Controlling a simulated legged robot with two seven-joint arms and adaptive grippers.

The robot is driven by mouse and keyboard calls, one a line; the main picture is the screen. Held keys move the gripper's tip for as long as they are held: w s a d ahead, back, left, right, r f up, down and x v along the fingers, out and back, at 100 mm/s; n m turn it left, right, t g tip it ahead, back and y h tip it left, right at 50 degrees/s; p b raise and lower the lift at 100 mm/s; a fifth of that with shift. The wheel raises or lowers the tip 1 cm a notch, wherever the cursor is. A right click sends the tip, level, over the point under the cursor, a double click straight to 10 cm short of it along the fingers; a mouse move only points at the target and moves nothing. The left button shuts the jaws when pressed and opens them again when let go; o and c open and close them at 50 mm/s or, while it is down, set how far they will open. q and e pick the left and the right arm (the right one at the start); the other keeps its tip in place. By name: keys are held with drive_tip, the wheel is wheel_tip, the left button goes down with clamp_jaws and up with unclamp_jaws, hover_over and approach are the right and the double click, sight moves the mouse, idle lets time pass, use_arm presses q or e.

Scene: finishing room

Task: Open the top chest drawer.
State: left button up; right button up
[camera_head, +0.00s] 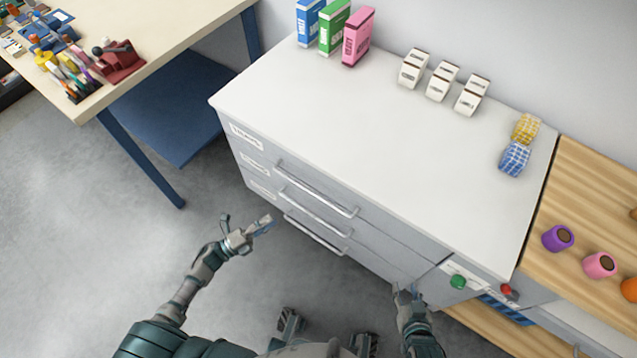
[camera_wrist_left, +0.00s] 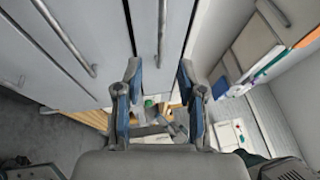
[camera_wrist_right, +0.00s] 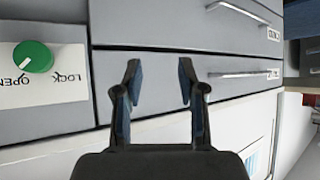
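The white-topped grey chest (camera_head: 390,140) has stacked drawers with long bar handles. The top drawer's handle (camera_head: 317,190) sits just under the top edge, and the drawer looks shut. My left gripper (camera_head: 265,222) is open and empty, in front of the lower drawers at the left, apart from the handles. Its fingers (camera_wrist_left: 158,85) frame no handle; one bar (camera_wrist_left: 162,35) shows beyond them. My right gripper (camera_head: 408,290) is open and empty near the chest's right part. In the right wrist view, its fingers (camera_wrist_right: 158,75) face a drawer front, clear of the handles.
A green knob (camera_wrist_right: 33,57) on an OPEN/LOCK plate is beside the drawers; its light mark appears toward OPEN. A red button (camera_head: 505,290) is right of it. A table (camera_head: 150,30) is at left.

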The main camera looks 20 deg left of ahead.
sight(313, 193)
use_arm(q)
drive_tip(key=shift+b+x, duration=0.35)
drive_tip(key=shift+x, duration=7.95)
use_arm(e)
drive_tip(key=shift+w+a+r+t+y, duration=0.3)
drive_tip(key=shift+w+r+t, duration=0.3)
drive_tip(key=shift+w, duration=0.15)
use_arm(q)
drive_tip(key=shift+r, duration=0.1)
drive_tip(key=shift+s+a, duration=0.1)
clamp_jaws()
